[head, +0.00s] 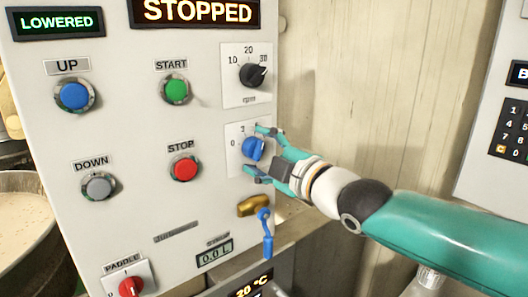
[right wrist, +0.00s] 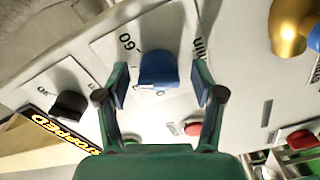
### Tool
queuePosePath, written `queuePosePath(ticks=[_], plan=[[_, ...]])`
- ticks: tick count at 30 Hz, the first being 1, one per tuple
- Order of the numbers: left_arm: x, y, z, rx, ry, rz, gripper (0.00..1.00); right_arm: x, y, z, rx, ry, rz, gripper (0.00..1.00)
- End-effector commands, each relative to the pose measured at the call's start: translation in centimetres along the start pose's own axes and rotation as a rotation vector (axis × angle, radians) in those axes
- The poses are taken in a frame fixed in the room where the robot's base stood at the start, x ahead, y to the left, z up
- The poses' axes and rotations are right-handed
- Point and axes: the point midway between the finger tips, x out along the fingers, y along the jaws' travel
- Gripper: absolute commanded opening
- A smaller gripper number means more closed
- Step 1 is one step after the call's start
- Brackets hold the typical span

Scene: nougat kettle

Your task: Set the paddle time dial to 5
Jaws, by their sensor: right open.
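The blue dial knob (head: 252,149) is on a white plate on the kettle's control panel (head: 130,140), below the black rpm dial. A "0" and a "3" show to its left and above. In the right wrist view the blue knob (right wrist: 158,68) is at the middle, with "min" printed beside it. My right gripper (head: 256,150) is open, with one finger above and one below the knob. In the right wrist view the fingers (right wrist: 161,84) stand on either side of it, with gaps visible. The knob's exact setting cannot be read, and fingers hide part of its scale.
The black rpm dial (head: 253,75) is just above. The red STOP button (head: 185,168) is to the left. A brass valve (head: 254,205) with a blue lever (head: 266,232) is just below. A red paddle switch (head: 131,287) is at lower left. The display (head: 197,12) reads STOPPED.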

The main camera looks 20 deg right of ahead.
Motion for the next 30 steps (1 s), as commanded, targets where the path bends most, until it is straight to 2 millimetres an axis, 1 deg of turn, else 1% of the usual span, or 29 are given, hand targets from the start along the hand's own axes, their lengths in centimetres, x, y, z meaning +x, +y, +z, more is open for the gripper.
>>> queuePosePath(ticks=[5, 8, 11, 17, 21, 25, 30], plan=[[-0.1, 0.0, 0.0, 0.0, 0.0, 0.0, 0.66, -0.2, 0.1, 0.0, 0.0, -0.001, 0.001, 0.67], [-0.1, 0.0, 0.0, 0.0, 0.0, 0.0, 0.66, -0.9, 0.1, 0.1, -0.001, -0.001, 0.002, 0.67], [-0.1, 0.0, 0.0, 0.0, 0.0, 0.0, 0.66, -2.3, 0.1, 0.1, -0.001, -0.002, 0.003, 0.67], [-0.1, 0.0, 0.0, 0.0, 0.0, 0.0, 0.66, -6.5, 0.1, 0.1, -0.002, -0.002, 0.004, 0.67], [0.0, 0.0, 0.0, 0.0, 0.0, 0.0, 0.66, -8.7, 0.1, 0.1, -0.002, -0.002, 0.004, 0.67], [0.0, 0.0, 0.0, 0.0, 0.0, 0.0, 0.66, -10.2, 0.0, 0.1, -0.002, -0.001, 0.003, 0.67], [0.0, 0.0, 0.0, 0.0, 0.0, 0.0, 0.66, -11.4, 0.0, 0.1, -0.001, -0.001, 0.002, 0.67]])
